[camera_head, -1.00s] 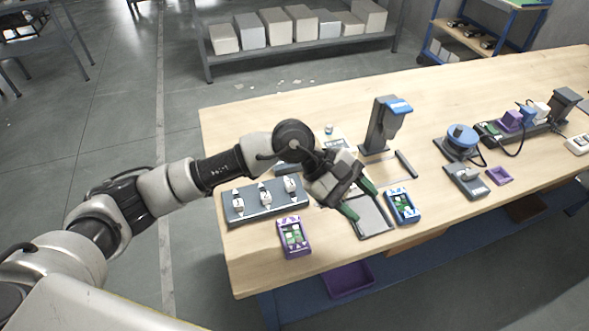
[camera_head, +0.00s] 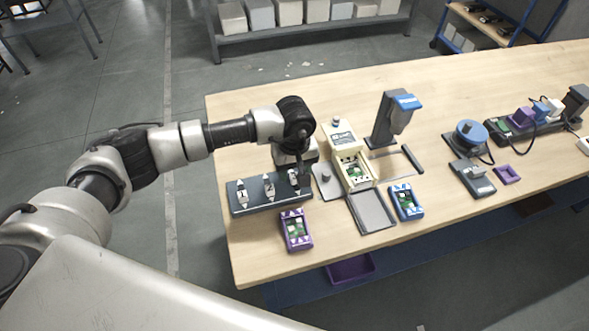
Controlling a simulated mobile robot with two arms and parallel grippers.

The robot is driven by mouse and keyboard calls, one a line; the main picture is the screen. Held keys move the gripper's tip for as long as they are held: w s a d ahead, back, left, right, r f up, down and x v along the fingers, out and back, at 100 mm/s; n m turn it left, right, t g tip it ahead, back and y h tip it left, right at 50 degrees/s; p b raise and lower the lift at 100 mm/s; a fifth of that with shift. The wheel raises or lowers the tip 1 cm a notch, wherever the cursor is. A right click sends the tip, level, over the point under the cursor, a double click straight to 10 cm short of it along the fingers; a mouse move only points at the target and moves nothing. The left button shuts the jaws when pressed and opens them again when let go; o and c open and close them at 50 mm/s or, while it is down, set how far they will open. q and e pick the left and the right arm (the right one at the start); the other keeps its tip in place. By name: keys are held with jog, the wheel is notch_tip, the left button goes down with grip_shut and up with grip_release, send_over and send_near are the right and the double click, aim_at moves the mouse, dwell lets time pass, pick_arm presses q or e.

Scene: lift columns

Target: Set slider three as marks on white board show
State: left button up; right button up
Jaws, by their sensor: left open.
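A dark grey slider panel (camera_head: 254,204) lies at the table's left front. It has three white slider knobs: left (camera_head: 242,193), middle (camera_head: 267,187) and right (camera_head: 293,178). My left gripper (camera_head: 301,181) is at the panel's right end, pointing down beside the right knob. It is open; whether it touches the knob cannot be told. The cream box (camera_head: 342,137) behind the panel has an open tray with a small green and white board (camera_head: 355,172). Its marks are too small to read. My right gripper is not in view.
A purple tray (camera_head: 296,231) and a blue tray (camera_head: 406,201) hold small boards. A grey flat plate (camera_head: 371,211) lies between them. A grey post with a blue top (camera_head: 393,118) stands behind. The table's front left corner is clear.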

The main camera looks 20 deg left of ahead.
pick_arm(q)
jog(key=shift+f, duration=0.9)
jog(key=shift+c, duration=0.5)
grip_shut()
